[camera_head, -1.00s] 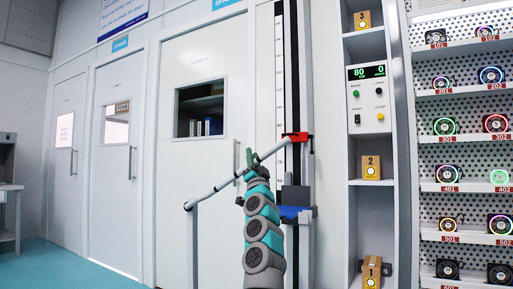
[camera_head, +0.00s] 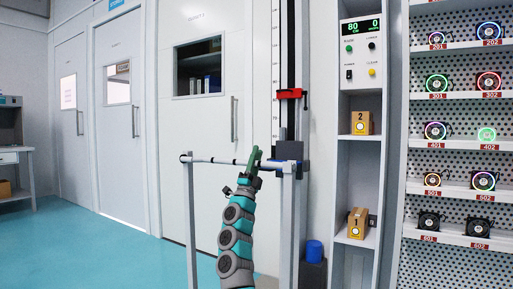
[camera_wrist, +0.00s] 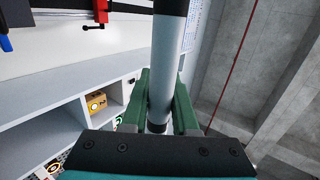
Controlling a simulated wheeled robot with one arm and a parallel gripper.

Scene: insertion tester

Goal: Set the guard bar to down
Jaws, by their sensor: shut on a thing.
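The guard bar (camera_head: 215,160) is a pale tube with dark bands. In the head view it lies nearly level across the tops of two grey posts, its left end at the left post (camera_head: 190,215) and its right end by the right post (camera_head: 287,225). My gripper (camera_head: 254,160), with green fingers, is shut around the bar near its right end. In the wrist view the bar (camera_wrist: 168,65) runs upright between my green fingers (camera_wrist: 160,103). The fingers hide part of the bar, so I cannot tell if its right end rests on the post.
Behind the bar stands a tall scale column with a red clamp (camera_head: 290,94) and a blue cylinder (camera_head: 314,251) at its foot. Shelves with numbered boxes (camera_head: 361,122) and a control panel (camera_head: 361,48) are to the right. Open teal floor (camera_head: 110,255) lies left.

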